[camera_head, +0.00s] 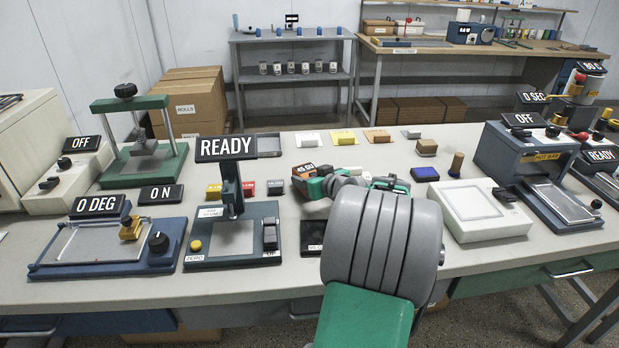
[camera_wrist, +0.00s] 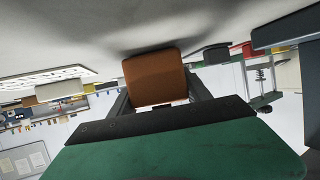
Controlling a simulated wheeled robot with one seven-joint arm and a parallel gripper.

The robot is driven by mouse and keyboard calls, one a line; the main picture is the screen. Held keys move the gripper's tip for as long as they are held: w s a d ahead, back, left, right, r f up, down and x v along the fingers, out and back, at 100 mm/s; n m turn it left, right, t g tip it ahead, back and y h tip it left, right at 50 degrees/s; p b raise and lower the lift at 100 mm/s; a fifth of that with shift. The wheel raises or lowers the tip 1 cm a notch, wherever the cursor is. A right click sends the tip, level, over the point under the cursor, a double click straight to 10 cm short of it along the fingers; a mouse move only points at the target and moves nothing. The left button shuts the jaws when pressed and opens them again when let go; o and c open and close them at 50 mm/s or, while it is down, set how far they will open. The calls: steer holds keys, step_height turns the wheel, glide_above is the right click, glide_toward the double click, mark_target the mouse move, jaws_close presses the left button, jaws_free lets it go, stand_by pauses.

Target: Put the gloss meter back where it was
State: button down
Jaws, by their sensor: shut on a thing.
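The gloss meter is an orange-brown block (camera_head: 301,183) with a dark display reading about 45 on top, mid-table in the head view. My gripper (camera_head: 318,184) is shut on it. In the wrist view the orange-brown block (camera_wrist: 155,78) sits between the two dark fingers, close to the pale tabletop. I cannot tell whether it touches the table. A dark pad (camera_head: 311,236) with a partly covered white label lies nearer the front edge. My arm hides its right part.
A blue stand marked READY (camera_head: 258,219) is left of the pad. A white light-box-like device (camera_head: 483,225) is to the right. Red, yellow and dark small blocks (camera_head: 245,188) lie left of the meter. Coloured cards (camera_head: 342,137) lie behind it.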

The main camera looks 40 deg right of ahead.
steer(key=shift+f, duration=0.15)
steer(key=shift+c, duration=2.4)
jaws_free()
steer(key=shift+r, duration=0.3)
steer(key=v, duration=1.2)
